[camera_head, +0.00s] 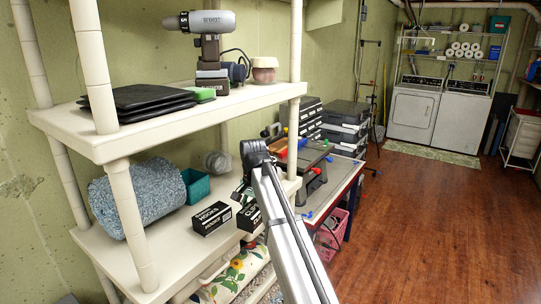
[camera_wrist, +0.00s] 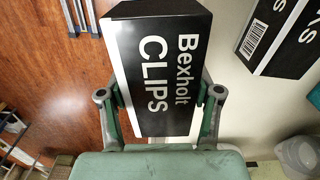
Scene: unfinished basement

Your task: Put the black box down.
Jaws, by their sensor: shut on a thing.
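A black box with a white stripe, lettered "Bexholt CLIPS" (camera_wrist: 165,60), is between the two fingers of my gripper (camera_wrist: 160,95) in the wrist view. My gripper is shut on it. In the head view the held box (camera_head: 250,219) is at the front edge of the lower shelf (camera_head: 178,262), below my gripper (camera_head: 243,196), partly hidden by my arm. Whether it touches the shelf I cannot tell. A second, similar black box (camera_head: 212,219) sits on the lower shelf to its left; it also shows at the wrist view's upper right (camera_wrist: 279,38).
A blue-grey fabric roll (camera_head: 138,198), a teal bin (camera_head: 196,185) and a clear jar (camera_head: 217,163) stand on the lower shelf. The upper shelf (camera_head: 150,133) with a drill (camera_head: 209,45) overhangs it. A workbench stands beyond. Wooden floor (camera_head: 430,220) lies to the right.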

